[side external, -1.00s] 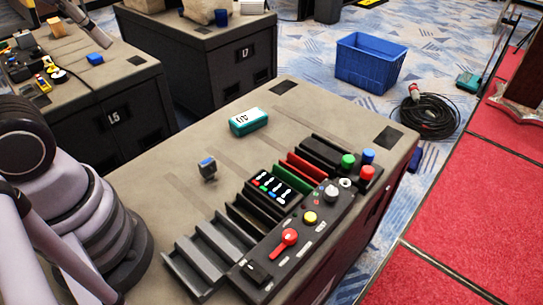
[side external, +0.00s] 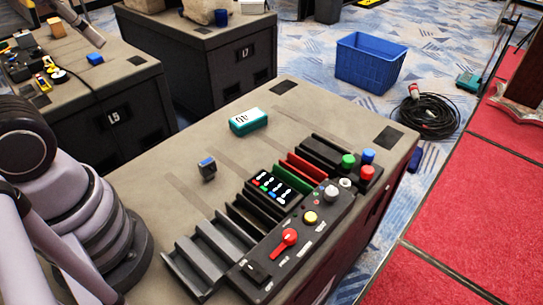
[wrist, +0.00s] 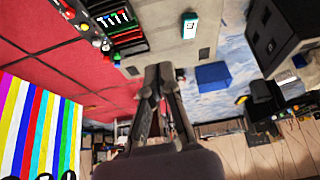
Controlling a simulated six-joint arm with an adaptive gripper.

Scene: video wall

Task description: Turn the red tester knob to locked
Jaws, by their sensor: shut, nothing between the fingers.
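The red tester knob (side external: 289,237) sits on a black control panel (side external: 263,258) along the near right edge of the table. Its lever points down and to the left in the side view. Small white labels surround it, too small to read. My gripper (wrist: 159,70) shows only in the wrist view. Its two dark fingers are shut and empty, apart from the panel, which lies up and to the left there. My gripper is outside the side view.
A yellow button (side external: 310,217) and grey knob (side external: 331,193) share the panel. Black slotted racks (side external: 213,247) stand beside it. A teal device (side external: 248,121) and small blue-topped block (side external: 207,168) sit on the table. A blue crate (side external: 369,65) stands on the floor.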

